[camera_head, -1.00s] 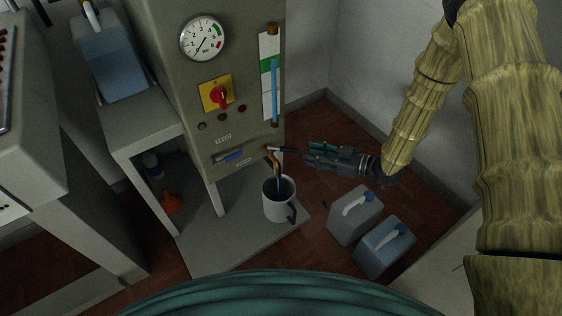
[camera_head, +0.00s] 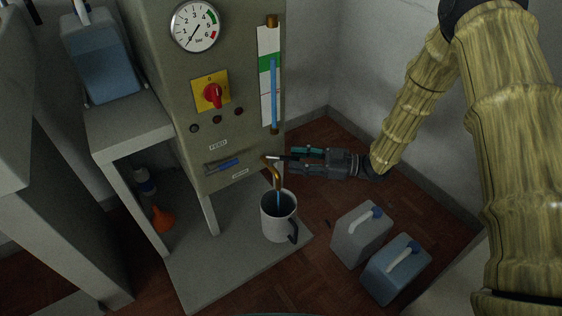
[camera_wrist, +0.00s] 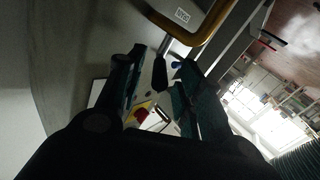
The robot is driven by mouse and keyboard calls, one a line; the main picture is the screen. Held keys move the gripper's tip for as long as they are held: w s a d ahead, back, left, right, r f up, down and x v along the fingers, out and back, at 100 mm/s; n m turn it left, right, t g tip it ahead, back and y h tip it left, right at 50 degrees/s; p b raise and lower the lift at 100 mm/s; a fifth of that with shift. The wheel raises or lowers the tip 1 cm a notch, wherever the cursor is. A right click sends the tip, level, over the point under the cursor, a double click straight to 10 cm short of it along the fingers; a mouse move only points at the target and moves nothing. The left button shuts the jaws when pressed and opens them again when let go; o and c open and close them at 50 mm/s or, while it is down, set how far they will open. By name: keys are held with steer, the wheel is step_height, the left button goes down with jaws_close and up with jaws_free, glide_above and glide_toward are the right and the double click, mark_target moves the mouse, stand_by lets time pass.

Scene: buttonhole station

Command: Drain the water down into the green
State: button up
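The sight glass (camera_head: 268,95) on the panel has a blue water column (camera_head: 274,95) whose top stands at the green band (camera_head: 267,64). A brass spout (camera_head: 272,170) pours a thin blue stream (camera_head: 279,197) into a white mug (camera_head: 267,222) that holds dark liquid. My gripper (camera_head: 290,160) is beside the spout, just right of the panel. In the wrist view, my gripper (camera_wrist: 162,60) has its fingers apart on either side of a black-handled lever (camera_wrist: 160,73). The lever seems clear of both fingers; contact cannot be told.
Two jugs, one grey (camera_head: 350,240) and one blue (camera_head: 385,275), stand on the floor at right. An orange funnel (camera_head: 162,220) lies under the side table (camera_head: 135,125).

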mark_target(283, 158)
steer(key=shift+w+a+b, duration=0.15)
steer(key=shift+a+b, duration=0.25)
steer(key=shift+a, duration=0.95)
steer(key=shift+w+a+b, duration=0.1)
steer(key=shift+a+b, duration=0.3)
steer(key=shift+a, duration=0.9)
